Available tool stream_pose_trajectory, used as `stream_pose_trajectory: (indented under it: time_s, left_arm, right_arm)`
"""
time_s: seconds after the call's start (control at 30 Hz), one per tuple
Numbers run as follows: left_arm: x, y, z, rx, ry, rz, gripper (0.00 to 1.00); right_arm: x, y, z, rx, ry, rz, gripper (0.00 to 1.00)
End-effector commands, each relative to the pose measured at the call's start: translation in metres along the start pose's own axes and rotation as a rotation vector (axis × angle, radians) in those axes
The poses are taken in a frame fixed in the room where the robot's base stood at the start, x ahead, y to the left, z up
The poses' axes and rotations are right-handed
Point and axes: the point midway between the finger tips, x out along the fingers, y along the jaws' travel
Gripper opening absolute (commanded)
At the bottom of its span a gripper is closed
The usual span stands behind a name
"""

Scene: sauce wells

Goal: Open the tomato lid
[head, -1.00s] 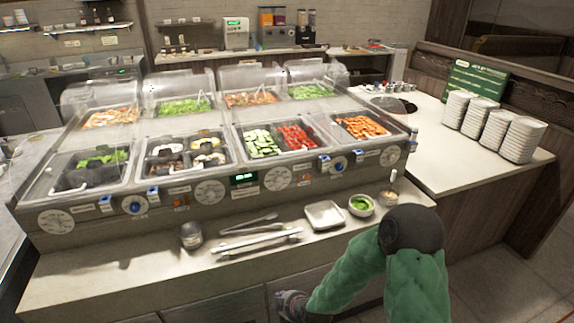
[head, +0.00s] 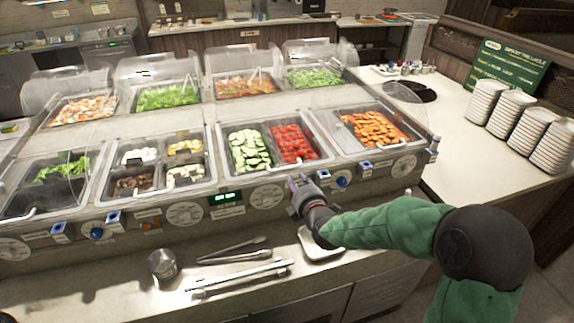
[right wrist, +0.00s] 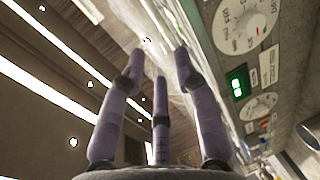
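Red tomatoes (head: 293,143) sit in the right half of a front well, beside sliced cucumber (head: 250,150). A clear lid seems to lie over this well; its edges are hard to make out. A pale handle shows at the well's front edge. My right gripper (head: 300,183) is at the front panel, just below and in front of the tomato well. It is empty, and its purple fingers stand apart in the right wrist view (right wrist: 160,62). Whether a fingertip touches the handle or lid cannot be told. My left gripper is out of view.
Dials and blue knobs (head: 342,181) line the front panel. Tongs (head: 240,278), a metal cup (head: 162,264) and a white tray (head: 318,248) lie on the front ledge. Plate stacks (head: 520,125) stand on the right counter. Raised clear covers (head: 155,70) stand over the back wells.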

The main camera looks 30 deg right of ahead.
Motion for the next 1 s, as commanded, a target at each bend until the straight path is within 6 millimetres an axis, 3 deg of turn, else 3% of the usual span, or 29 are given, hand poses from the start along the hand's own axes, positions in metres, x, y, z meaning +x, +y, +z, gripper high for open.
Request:
stream_pose_trajectory:
  time_s: [0.5,0.7,1.0]
  left_arm:
    - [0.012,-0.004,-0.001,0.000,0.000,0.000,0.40]
    - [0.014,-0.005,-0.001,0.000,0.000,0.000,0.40]
    - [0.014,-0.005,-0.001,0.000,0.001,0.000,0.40]
  right_arm:
    - [0.077,-0.002,-0.001,0.004,0.002,-0.002,0.31]
    - [0.093,-0.001,-0.001,0.004,0.002,-0.001,0.31]
    - [0.096,-0.001,-0.001,0.004,0.002,-0.001,0.31]
